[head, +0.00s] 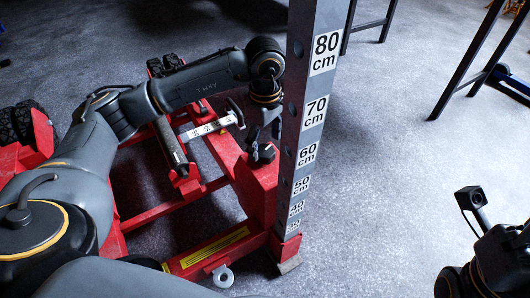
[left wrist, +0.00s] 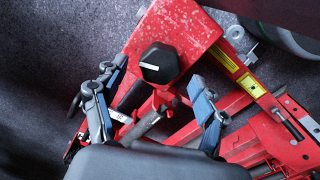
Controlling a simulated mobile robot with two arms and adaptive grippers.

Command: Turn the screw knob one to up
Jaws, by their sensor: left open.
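The screw knob (left wrist: 159,63) is black and six-sided, with a white line on its top pointing left in the left wrist view. It sits on the red end block of the jack (left wrist: 180,25). In the head view the knob (head: 265,154) is just left of the tall post. My left gripper (head: 264,130) is above the knob, pointing down. In the left wrist view its fingers (left wrist: 152,82) are open, spread to either side below the knob, with nothing between their pads. I cannot tell whether a finger touches it. My right arm shows at the lower right, its fingers out of frame.
A grey post (head: 297,130) with height labels stands close beside my left gripper. Red frame bars (head: 165,212), a dark handle (head: 170,146) and a white marked strip (head: 208,127) lie around it. Black table legs (head: 468,60) stand behind.

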